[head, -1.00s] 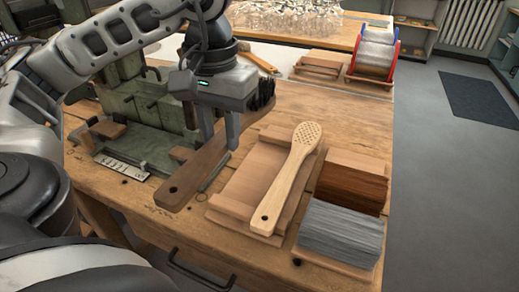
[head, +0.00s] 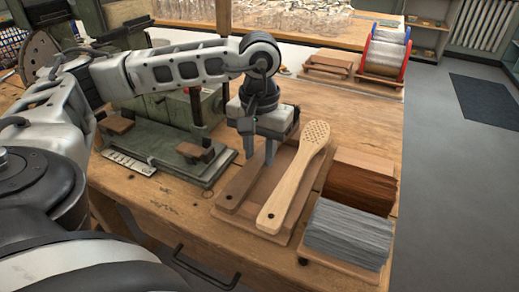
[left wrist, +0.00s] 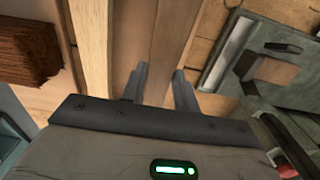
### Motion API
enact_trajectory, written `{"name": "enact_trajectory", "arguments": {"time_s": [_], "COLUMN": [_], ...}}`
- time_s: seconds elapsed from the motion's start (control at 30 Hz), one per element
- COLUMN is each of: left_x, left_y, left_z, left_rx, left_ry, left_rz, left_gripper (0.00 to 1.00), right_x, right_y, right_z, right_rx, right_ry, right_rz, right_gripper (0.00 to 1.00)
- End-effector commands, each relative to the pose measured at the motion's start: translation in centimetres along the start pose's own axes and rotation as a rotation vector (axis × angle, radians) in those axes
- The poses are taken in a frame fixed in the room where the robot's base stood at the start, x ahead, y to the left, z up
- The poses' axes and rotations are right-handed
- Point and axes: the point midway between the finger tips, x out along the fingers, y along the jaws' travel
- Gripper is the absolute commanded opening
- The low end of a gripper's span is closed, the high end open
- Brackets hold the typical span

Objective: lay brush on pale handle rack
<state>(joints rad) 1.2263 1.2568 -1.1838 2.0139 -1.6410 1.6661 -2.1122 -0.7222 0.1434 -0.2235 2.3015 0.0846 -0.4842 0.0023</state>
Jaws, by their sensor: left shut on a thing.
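The pale wooden handle rack (head: 264,185) lies near the front edge of the bench. A pale brush handle with a perforated head (head: 294,176) lies along its right part, and it also shows in the left wrist view (left wrist: 91,40). The brown brush (head: 238,187) lies along the left part of the rack, beside the pale one; its far end is hidden behind my gripper. My left gripper (head: 259,160) points down with its fingers shut on the brown brush. In the left wrist view the fingers (left wrist: 160,88) straddle its wood (left wrist: 176,35). My right gripper is not in view.
Brown bristles (head: 358,187) and grey bristles (head: 345,232) stand in a holder close right of the rack. A green metal machine (head: 170,130) stands to the left. A wire spool (head: 386,52) sits at the back right. Bare bench lies in front of the machine.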

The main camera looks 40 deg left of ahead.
Motion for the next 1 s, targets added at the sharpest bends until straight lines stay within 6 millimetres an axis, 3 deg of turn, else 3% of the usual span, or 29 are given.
{"name": "enact_trajectory", "arguments": {"time_s": [0.23,0.27,0.33,0.73,1.0], "left_x": [0.3,0.3,0.2,-0.6,-5.9], "left_y": [0.0,0.0,0.0,0.0,0.1], "left_z": [0.0,0.0,0.0,0.0,-0.1], "left_rx": [0.0,0.0,0.0,0.0,0.0], "left_ry": [0.0,0.0,0.0,0.002,0.005], "left_rz": [0.0,0.0,0.0,0.001,0.002], "left_gripper": [0.06,0.33,0.52,0.52,0.52], "right_x": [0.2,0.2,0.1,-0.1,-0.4], "right_y": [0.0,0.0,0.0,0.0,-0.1], "right_z": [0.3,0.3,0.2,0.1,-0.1], "right_rx": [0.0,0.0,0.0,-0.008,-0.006], "right_ry": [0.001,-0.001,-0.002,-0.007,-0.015], "right_rz": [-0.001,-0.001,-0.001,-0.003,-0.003], "right_gripper": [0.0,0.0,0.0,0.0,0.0]}}
